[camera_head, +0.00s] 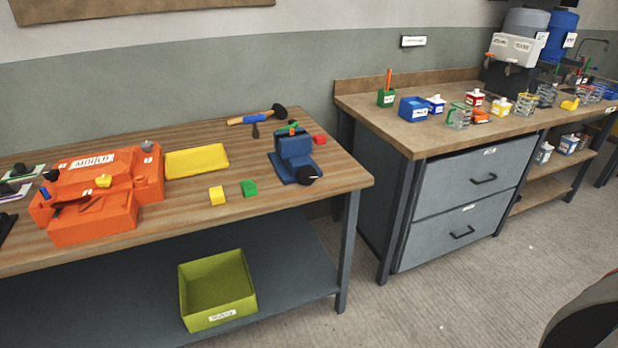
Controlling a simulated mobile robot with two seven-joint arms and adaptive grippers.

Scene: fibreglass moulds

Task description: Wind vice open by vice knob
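The blue vice (293,148) stands near the right end of the left wooden workbench (330,180). A round black vice knob (307,174) is at its front, low down. Something small and green with an orange bit (293,128) shows at the top of the vice. The gap between the jaws is too small to make out from here. Neither of my grippers is in view, and nothing touches the vice knob.
A green bin (217,290) sits below. Floor (440,310) is clear in front of the drawers (470,180).

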